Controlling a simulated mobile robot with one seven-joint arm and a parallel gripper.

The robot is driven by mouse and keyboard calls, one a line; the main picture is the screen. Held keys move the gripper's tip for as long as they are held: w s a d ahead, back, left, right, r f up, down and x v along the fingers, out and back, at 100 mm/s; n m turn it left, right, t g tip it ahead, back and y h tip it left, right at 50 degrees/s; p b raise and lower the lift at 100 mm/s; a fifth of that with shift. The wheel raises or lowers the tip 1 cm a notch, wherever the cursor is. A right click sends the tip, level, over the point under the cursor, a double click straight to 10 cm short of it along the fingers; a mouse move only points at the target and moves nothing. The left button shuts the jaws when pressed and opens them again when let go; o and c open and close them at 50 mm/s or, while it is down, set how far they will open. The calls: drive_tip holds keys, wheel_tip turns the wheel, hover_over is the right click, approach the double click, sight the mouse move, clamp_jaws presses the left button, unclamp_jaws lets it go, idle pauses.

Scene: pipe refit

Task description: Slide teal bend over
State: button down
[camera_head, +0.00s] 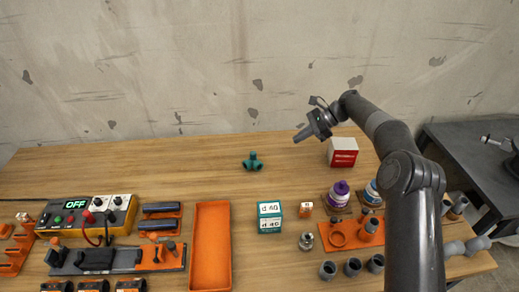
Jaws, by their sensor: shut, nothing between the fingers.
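A small teal pipe bend (253,162) lies on the wooden table (130,170), toward its back and near the middle. My gripper (298,138) is in the air to the right of the teal bend and apart from it, pointing left. Its fingers are together with nothing held. The teal bend is in full view and nothing stands close around it.
An orange tray (211,273) and a teal-and-white box (270,209) are in front of the bend. A red-and-white box (343,152) stands to the right. Bottles and grey pipe pieces crowd the right front. The table around the bend is clear.

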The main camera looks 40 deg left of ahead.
wheel_tip(320, 180, down, 5)
drive_tip(key=a+m+g, duration=0.1)
drive_tip(key=a, duration=0.2)
hover_over(253, 161)
drive_tip(key=w+d, duration=0.2)
drive_tip(key=shift+s+a+f+y, duration=0.1)
drive_tip(key=shift+a+f+y, duration=0.1)
drive_tip(key=shift+f+y, duration=0.25)
drive_tip(key=shift+f, duration=0.4)
drive_tip(key=shift+f, duration=0.1)
